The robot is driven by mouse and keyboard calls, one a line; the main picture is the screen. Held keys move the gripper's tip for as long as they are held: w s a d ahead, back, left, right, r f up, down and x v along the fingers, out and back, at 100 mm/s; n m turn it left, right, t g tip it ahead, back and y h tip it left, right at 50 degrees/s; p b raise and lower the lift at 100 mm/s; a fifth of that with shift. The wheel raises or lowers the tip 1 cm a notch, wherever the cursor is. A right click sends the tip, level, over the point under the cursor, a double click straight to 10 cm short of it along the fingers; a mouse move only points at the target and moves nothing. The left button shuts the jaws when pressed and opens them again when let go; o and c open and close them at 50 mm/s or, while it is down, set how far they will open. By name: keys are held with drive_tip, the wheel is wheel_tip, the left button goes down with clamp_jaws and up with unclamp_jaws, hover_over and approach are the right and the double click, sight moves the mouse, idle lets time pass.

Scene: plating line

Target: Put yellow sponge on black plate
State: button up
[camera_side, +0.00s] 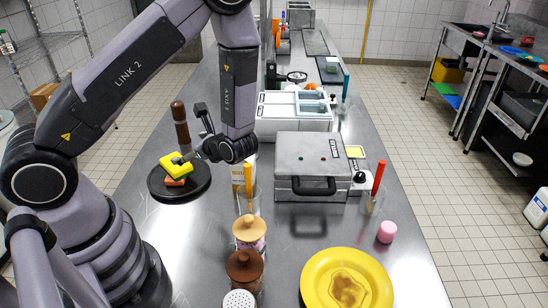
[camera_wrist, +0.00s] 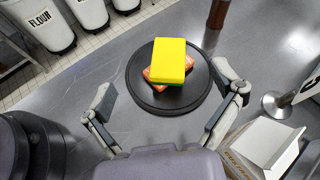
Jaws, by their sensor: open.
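The yellow sponge (camera_side: 173,163), with a green underside, sits tilted over an orange-red slab (camera_side: 174,182) above the black plate (camera_side: 200,184). In the wrist view the sponge (camera_wrist: 172,60) hides most of the slab (camera_wrist: 150,75) and the middle of the plate (camera_wrist: 160,101). The sponge appears to rest on the slab; their exact contact is hard to see. My gripper (camera_side: 193,146) is just above and to the right of the sponge in the side view. In the wrist view my gripper (camera_wrist: 165,98) is open, its fingers apart and nothing held between them.
A brown pepper mill (camera_side: 181,126) stands just behind the plate. A grey press (camera_side: 312,165), a white container box (camera_side: 293,117) and jars (camera_side: 249,231) stand to the right. A yellow plate (camera_side: 318,270) lies at the front. The counter left of the jars is clear.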

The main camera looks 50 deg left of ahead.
drive_tip(key=s+d+r+n+t+h, duration=0.2)
drive_tip(key=s+d+r+n+h, duration=0.1)
drive_tip(key=r, duration=0.5)
drive_tip(key=s+d+r+n+t+h, duration=0.2)
drive_tip(key=s+d+r+n+h, duration=0.2)
drive_tip(key=r, duration=0.5)
drive_tip(key=s+d+r+n+t+h, duration=0.3)
drive_tip(key=s+d+r+n+h, duration=0.1)
drive_tip(key=r+n, duration=0.3)
drive_tip(key=shift+s+r+h, duration=0.8)
drive_tip(key=shift+r+h, duration=0.1)
drive_tip(key=shift+r, duration=0.05)
